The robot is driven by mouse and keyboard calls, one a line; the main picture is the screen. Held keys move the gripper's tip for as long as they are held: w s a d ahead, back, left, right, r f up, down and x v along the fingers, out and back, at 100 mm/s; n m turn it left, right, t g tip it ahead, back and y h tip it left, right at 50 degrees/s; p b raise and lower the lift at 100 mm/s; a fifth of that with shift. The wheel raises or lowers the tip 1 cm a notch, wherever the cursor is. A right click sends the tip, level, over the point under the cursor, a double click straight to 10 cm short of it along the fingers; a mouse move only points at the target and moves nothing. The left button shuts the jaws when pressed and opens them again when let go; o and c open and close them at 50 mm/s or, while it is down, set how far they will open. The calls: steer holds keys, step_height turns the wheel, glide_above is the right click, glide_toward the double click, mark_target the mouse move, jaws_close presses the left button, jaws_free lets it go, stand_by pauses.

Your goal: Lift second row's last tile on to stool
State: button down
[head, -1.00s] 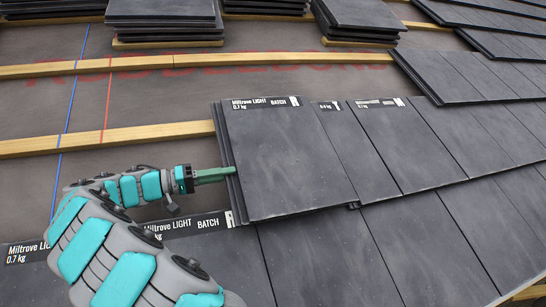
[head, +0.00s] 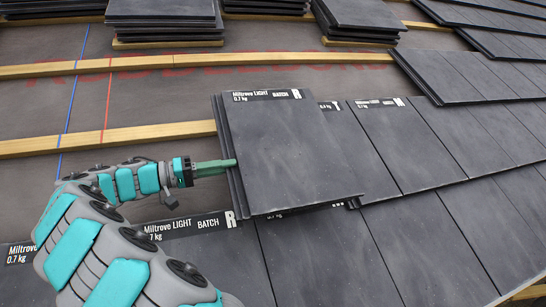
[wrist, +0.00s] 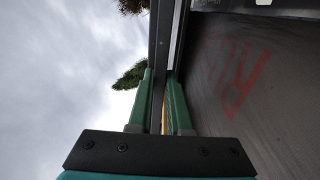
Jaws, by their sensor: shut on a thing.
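The second row's last tile (head: 290,150) is a dark grey slab with a white "Miltrove LIGHT BATCH" label along its upper edge. My gripper (head: 232,163) is shut on its left edge and holds it slightly raised over the row. In the wrist view the green fingers (wrist: 165,105) clamp the thin dark edge of the tile (wrist: 161,50). The tile overlaps the neighbouring tile (head: 385,150) on its right. A strip of the label of a lower-row tile shows under its bottom edge. No stool is clearly seen.
The first row's tiles (head: 310,255) lie below, some with labels. Wooden battens (head: 110,138) cross the grey underlay (head: 150,98), bare at the left. Stacks of tiles (head: 163,15) stand at the back, another stack (head: 360,18) right of them. More laid tiles (head: 470,75) are at right.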

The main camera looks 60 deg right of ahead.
steer(key=shift+r, duration=0.1)
steer(key=shift+s+a+r+p, duration=0.15)
steer(key=shift+s+a+r, duration=0.15)
steer(key=shift+r, duration=0.4)
steer(key=shift+s+a+r+p, duration=0.1)
steer(key=shift+s+a+r, duration=0.2)
steer(key=shift+r, duration=0.4)
steer(key=shift+s+a+r+p, duration=0.2)
steer(key=shift+s+r, duration=0.2)
steer(key=shift+r, duration=0.3)
steer(key=s+a+r+b, duration=0.1)
steer(key=s+a+r, duration=0.6)
steer(key=s+a, duration=0.2)
steer(key=shift+s, duration=0.85)
steer(key=shift+a+f+b, duration=0.1)
steer(key=shift+b, duration=0.2)
